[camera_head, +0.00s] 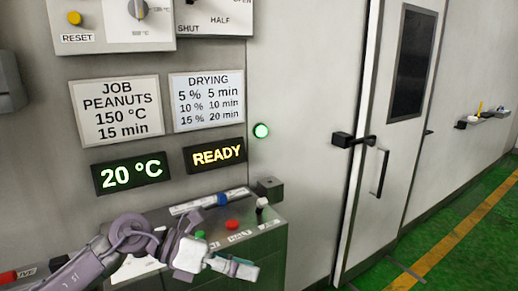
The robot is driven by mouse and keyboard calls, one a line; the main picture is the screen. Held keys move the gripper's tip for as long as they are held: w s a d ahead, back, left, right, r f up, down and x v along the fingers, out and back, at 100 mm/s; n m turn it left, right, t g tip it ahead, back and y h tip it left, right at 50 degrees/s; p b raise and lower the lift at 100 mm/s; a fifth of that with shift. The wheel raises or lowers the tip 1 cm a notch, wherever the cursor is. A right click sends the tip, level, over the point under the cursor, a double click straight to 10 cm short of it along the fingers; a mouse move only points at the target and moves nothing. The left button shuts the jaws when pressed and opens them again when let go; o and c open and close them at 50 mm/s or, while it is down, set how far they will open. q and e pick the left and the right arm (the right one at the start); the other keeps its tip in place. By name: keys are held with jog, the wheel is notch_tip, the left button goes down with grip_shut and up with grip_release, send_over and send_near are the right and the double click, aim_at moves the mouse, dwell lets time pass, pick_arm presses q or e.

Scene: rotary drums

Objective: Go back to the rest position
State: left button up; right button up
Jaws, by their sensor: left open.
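My left gripper (224,247) is at the lower middle, its arm coming in from the left. It is open and empty, one finger pointing up and the other to the right. It is in front of a grey control console (265,249) and hides part of its top. A red button (232,224), part of a green button (199,234) and a white-topped lever (262,203) show on the console. I cannot tell whether the gripper touches the console. My right gripper is not in view.
A display reading 20 °C (131,173) and one reading READY (215,155) are on the wall, with a lit green lamp (261,130) beside them. A white door (385,145) with a dark handle is at right. Green floor (470,245) lies clear beyond it.

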pick_arm(q)
notch_tip(320, 180, up, 7)
jog(key=d+n+t+h, duration=0.3)
jog(key=n+t+h, duration=0.4)
jog(key=n, duration=0.2)
jog(key=w+a+f+n+t+y, duration=0.2)
jog(key=a+f+n+t+y, duration=0.2)
jog(key=a+n+t+y, duration=0.55)
jog(key=w+a+f+n+t+y, duration=0.25)
jog(key=f+n+y, duration=0.3)
jog(key=n, duration=0.95)
jog(key=s+a+f+n+g+y, duration=0.4)
jog(key=s+a+f+n+y, duration=0.15)
jog(key=f, duration=0.45)
jog(key=s+a+f+n+g, duration=0.1)
jog(key=s+f+n+g, duration=0.2)
jog(key=s+f+g, duration=0.6)
jog(key=s+a+f+n+g, duration=0.25)
jog(key=s+f, duration=0.55)
jog(key=s, duration=0.6)
notch_tip(320, 180, down, 26)
jog(key=s+g, duration=0.1)
jog(key=s+a+f+g, duration=0.1)
jog(key=s+a+f, duration=0.1)
jog(key=s+f, duration=1.3)
jog(key=shift+s+a, duration=0.2)
jog(key=shift+s, duration=0.55)
